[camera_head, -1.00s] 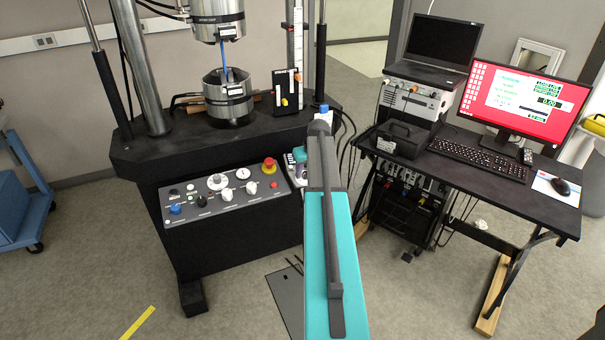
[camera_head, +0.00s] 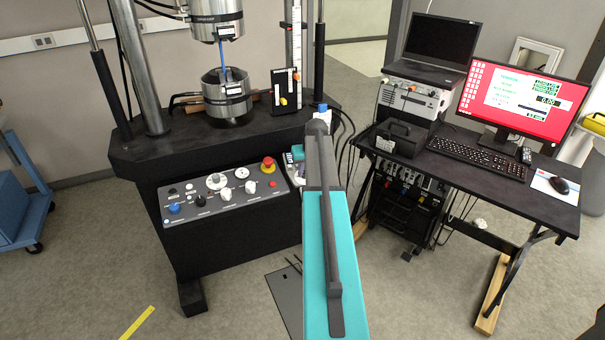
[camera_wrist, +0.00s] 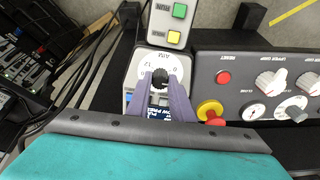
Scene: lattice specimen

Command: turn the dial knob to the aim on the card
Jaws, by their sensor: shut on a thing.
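In the wrist view a small dark knob (camera_wrist: 160,74) sits at the centre of a white dial with printed numbers (camera_wrist: 149,62) on a light box. My gripper (camera_wrist: 160,84) reaches down over it, its two purple-grey fingers closed on the knob's sides. The fingers cover part of the dial, so the pointer's exact mark cannot be read. A blue-and-white card (camera_wrist: 158,112) shows between the fingers, mostly hidden, and its text is not legible. In the head view my arm hides the gripper and the knob.
A grey control panel (camera_wrist: 244,68) with an emergency stop (camera_wrist: 210,109) lies close to the right in the wrist view. A box with green and yellow buttons (camera_wrist: 175,24) stands just beyond the dial. Dark cables (camera_wrist: 92,62) run on the left.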

